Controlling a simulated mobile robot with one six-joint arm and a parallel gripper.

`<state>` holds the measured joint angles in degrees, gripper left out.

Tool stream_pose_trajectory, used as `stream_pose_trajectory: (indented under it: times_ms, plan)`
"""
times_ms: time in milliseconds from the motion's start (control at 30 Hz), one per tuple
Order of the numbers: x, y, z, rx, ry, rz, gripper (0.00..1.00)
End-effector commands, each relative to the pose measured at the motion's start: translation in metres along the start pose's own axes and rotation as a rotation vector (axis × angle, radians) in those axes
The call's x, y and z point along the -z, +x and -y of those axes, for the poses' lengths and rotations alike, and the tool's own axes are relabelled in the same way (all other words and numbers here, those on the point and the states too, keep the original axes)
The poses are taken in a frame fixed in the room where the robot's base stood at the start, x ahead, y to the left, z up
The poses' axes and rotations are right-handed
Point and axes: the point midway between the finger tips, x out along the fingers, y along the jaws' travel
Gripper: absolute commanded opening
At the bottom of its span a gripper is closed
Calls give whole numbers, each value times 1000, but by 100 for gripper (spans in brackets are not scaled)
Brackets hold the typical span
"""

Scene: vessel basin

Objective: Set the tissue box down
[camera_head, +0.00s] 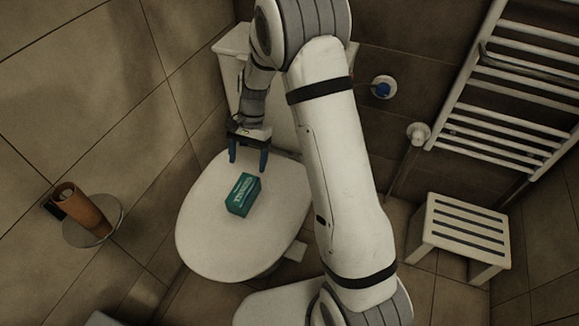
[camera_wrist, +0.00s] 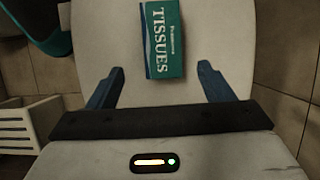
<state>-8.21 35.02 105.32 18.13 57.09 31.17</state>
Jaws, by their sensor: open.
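The teal tissue box (camera_head: 243,194) rests on the closed white toilet lid (camera_head: 208,229), near its middle. It also shows in the wrist view (camera_wrist: 163,38), with the word TISSUES on its top, on the pale lid (camera_wrist: 230,35). My gripper (camera_head: 248,167) is open, with its two blue fingers apart and nothing between them. It is above the back part of the lid, clear of the box. In the wrist view the box lies beyond the open fingertips (camera_wrist: 160,72), roughly centred between them.
A white slatted stool (camera_head: 465,228) stands on the right. A towel rail (camera_head: 510,95) is on the right wall. A round shelf with a brown cylinder (camera_head: 82,207) is on the left wall. The lid around the box is bare.

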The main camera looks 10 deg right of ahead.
Motion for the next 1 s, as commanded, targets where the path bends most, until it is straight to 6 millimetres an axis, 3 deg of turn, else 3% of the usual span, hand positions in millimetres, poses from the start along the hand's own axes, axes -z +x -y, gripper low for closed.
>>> stream_pose_trajectory:
  times_ms: [167,300,500,800,933,1000]
  plan:
    - [-23,-39,-26,11,-89,-68,74]
    - [-50,-71,-59,12,-194,-145,74]
    - [-91,-102,-110,-5,-340,-256,74]
    - [-146,-116,-182,-58,-535,-411,74]
    - [-160,-114,-200,-80,-588,-453,74]
    - [-157,-115,-216,-88,-604,-467,74]
